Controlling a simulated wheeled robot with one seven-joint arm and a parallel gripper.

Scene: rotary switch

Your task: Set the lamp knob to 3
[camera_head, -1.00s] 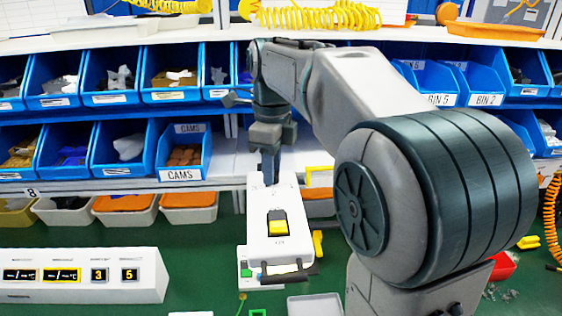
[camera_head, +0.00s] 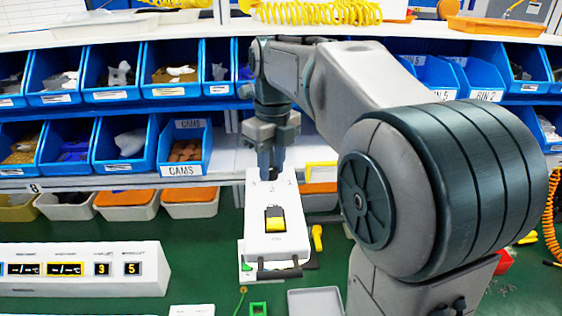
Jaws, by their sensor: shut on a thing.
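A white box-shaped device (camera_head: 262,240) stands on the green bench, with a black and yellow rocker switch (camera_head: 275,219) on its top face. My gripper (camera_head: 270,174) points down onto that far end and is shut on the lamp knob there. The fingers hide most of the knob, so its pointer and setting cannot be read.
A white panel (camera_head: 80,284) with small displays, two reading 3 and 5, stands at left. Blue bins (camera_head: 181,150) line the shelves behind. A yellow-handled item (camera_head: 317,238) lies right of the device. A grey tray (camera_head: 316,301) is in front.

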